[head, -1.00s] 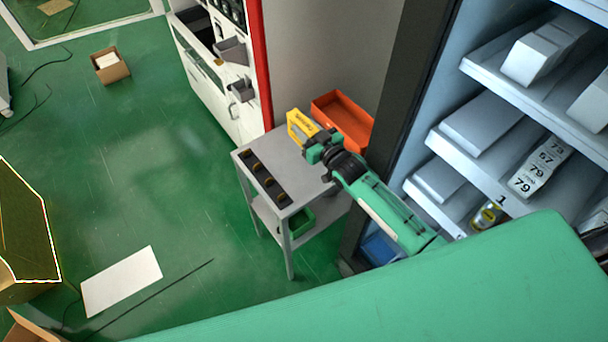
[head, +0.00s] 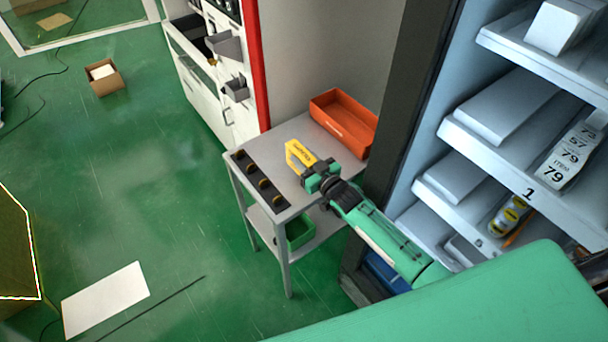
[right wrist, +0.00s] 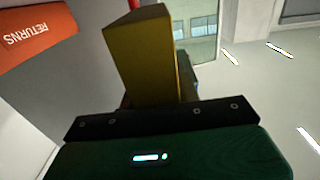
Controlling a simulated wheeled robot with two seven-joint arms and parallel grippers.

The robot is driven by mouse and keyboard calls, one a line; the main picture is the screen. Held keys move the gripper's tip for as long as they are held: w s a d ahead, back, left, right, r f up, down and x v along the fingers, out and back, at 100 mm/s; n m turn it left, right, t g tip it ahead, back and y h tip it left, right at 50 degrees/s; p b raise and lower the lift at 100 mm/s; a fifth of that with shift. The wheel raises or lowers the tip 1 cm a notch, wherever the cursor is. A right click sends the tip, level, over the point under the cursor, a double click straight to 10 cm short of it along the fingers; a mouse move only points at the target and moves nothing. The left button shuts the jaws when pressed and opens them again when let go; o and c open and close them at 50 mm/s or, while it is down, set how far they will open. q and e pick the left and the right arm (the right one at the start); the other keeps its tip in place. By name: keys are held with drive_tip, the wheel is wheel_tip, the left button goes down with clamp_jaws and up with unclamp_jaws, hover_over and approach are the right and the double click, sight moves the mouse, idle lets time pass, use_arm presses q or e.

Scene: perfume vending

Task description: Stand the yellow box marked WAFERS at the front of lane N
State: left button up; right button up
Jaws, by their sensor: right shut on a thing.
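The yellow box marked WAFERS (head: 298,153) is held in my right gripper (head: 310,170), over the small grey side table. My right gripper is shut on it. In the right wrist view the yellow box (right wrist: 142,60) stands up beyond the gripper's dark edge, its lower end hidden. The shelves of the vending cabinet (head: 480,160) are at the right, with several grey-white lanes. A lane label "1" shows on one shelf edge; I cannot make out a lane N. My left gripper is not in view.
An orange bin (head: 343,122) stands at the table's back corner; it reads RETURNS in the right wrist view (right wrist: 40,38). A dark strip with several round items (head: 260,182) lies on the table (head: 300,200). The cabinet's dark frame (head: 400,110) stands between table and shelves.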

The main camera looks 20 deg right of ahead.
drive_tip(key=shift+f+b, duration=1.5)
drive_tip(key=shift+f, duration=0.55)
drive_tip(key=shift+f, duration=0.3)
drive_tip(key=o, duration=1.1)
drive_tip(key=b+v, duration=0.1)
drive_tip(key=v, duration=0.2)
drive_tip(key=f+b+v, duration=0.1)
drive_tip(key=v, duration=0.1)
drive_tip(key=shift+s+a+b, duration=0.25)
drive_tip(key=shift+b, duration=0.1)
drive_tip(key=v, duration=0.5)
drive_tip(key=b+v, duration=0.1)
drive_tip(key=v, duration=0.2)
drive_tip(key=shift+s+r, duration=0.25)
drive_tip(key=shift+r, duration=0.1)
